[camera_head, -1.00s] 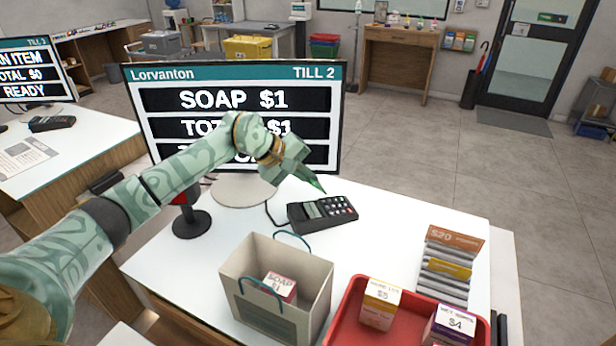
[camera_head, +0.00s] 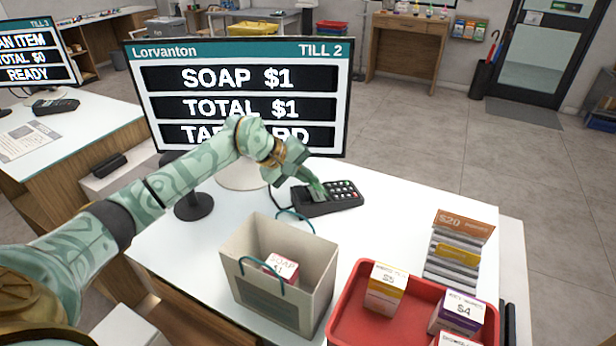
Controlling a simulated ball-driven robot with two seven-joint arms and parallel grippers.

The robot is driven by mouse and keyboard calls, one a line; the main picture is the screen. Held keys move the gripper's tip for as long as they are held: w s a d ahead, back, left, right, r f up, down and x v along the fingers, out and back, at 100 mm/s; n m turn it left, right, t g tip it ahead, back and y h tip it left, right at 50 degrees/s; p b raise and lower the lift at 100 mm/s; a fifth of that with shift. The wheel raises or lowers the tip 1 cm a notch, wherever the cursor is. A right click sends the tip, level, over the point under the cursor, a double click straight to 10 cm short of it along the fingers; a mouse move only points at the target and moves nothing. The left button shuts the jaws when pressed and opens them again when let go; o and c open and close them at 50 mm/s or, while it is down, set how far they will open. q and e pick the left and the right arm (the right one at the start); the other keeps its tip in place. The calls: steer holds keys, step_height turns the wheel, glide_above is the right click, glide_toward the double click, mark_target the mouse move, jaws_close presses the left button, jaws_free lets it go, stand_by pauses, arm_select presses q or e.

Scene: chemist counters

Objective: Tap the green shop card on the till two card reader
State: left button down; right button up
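The till two card reader (camera_head: 343,196) is a dark keypad unit on the white counter, in front of the TILL 2 screen (camera_head: 240,50). My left gripper (camera_head: 298,172) is shut on the green shop card (camera_head: 317,188), a small green piece at its tip. The card points down over the left part of the reader and hides some of it. I cannot tell whether card and reader touch. The screen reads SOAP $1 and TOTAL $1, with a lower line partly hidden by my arm. My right gripper is not in view.
A paper bag (camera_head: 262,290) holding a soap box (camera_head: 283,267) stands in front of the reader. A red tray (camera_head: 355,325) with several boxes is at the lower right, beside a $20 rack (camera_head: 462,228). The counter right of the reader is clear.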

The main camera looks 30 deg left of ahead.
arm_select(q)
step_height(320, 180, up, 13)
steer(key=p, duration=0.6)
steer(key=shift+f+p, duration=0.2)
steer(key=shift+p, duration=0.15)
steer(key=shift+f, duration=0.1)
